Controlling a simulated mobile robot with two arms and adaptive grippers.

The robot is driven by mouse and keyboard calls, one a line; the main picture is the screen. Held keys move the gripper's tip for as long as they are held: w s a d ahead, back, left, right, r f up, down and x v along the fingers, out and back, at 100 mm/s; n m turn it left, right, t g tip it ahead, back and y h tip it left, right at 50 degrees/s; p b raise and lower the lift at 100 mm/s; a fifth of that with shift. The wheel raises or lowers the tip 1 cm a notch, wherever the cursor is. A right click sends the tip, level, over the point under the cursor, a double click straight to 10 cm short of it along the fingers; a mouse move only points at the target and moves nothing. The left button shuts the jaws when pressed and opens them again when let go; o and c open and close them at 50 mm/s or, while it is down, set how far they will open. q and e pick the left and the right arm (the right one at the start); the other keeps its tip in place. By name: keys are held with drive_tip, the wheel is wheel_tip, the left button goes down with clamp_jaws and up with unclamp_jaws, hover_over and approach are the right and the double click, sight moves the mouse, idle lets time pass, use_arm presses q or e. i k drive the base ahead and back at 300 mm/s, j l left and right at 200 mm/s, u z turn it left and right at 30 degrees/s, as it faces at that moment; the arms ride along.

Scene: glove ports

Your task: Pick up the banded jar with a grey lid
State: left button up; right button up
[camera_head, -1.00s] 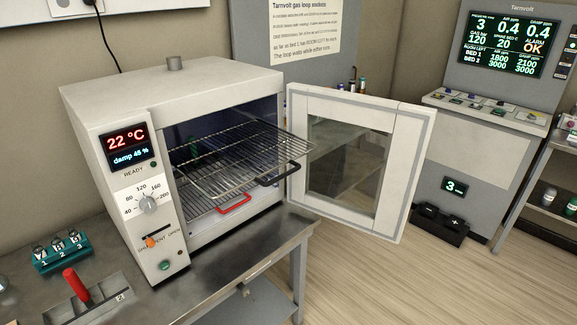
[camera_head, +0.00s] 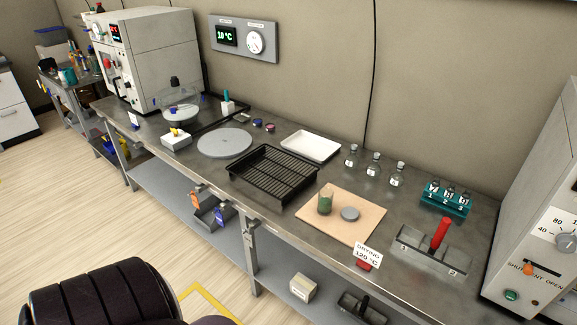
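I cannot make out a banded jar with a grey lid in this view. Neither of my grippers is in view.
The long metal bench carries a black rack tray (camera_head: 273,173), a white tray (camera_head: 310,147), a round grey plate (camera_head: 225,143), a teal holder (camera_head: 446,198) and a red-handled device (camera_head: 440,235). A white oven (camera_head: 545,240) stands at right. Wooden floor (camera_head: 60,200) is open at left.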

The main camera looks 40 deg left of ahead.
sight(326, 195)
drive_tip(key=u, duration=1.15)
drive_tip(key=i+j+z, duration=0.1)
drive_tip(key=i+j, duration=0.15)
drive_tip(key=j, duration=0.15)
